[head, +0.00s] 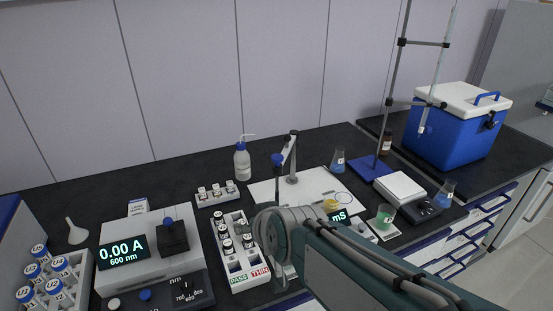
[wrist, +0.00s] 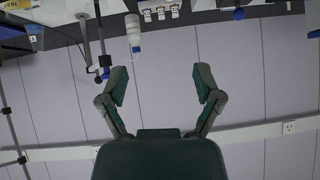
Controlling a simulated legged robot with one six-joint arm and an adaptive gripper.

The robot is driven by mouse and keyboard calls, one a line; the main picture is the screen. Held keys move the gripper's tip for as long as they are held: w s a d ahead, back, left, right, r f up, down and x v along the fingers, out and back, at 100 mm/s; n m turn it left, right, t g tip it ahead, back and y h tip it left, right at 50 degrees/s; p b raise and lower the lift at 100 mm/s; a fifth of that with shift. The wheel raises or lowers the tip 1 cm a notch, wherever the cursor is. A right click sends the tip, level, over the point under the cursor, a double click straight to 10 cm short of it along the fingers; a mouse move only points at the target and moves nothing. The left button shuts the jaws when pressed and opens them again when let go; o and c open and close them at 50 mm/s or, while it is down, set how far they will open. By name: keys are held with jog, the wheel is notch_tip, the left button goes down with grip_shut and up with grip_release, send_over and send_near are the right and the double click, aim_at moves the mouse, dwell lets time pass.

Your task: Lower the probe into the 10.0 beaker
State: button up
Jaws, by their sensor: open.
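The probe (head: 277,162) has a blue top and hangs upright from the arm of a grey stand (head: 292,165) on a white board. In the upside-down wrist view the probe's blue top (wrist: 104,74) shows to the left of my gripper. My gripper (wrist: 160,80) is open and empty, with its fingers wide apart and bare wall between and beyond them. In the head view my arm hides the gripper and the area below the probe. I cannot make out a 10.0 label. A beaker with green liquid (head: 384,216) stands at the right of the board.
A wash bottle (head: 242,162), a vial rack (head: 240,245) and a photometer (head: 140,248) stand left. A blue-based stand (head: 370,169), flasks, a balance (head: 398,188) and a cooler (head: 450,138) stand right.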

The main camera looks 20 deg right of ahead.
jog(key=w+d+m+t+h, duration=0.2)
jog(key=w+d+t, duration=0.15)
jog(key=w, duration=0.55)
jog(key=m+t+h, duration=0.3)
jog(key=h, duration=0.4)
send_near(276, 162)
jog(key=x, duration=1.1)
jog(key=shift+w+d+f, duration=0.15)
jog(key=shift+w+d, duration=0.1)
jog(key=shift+w, duration=0.05)
grip_shut()
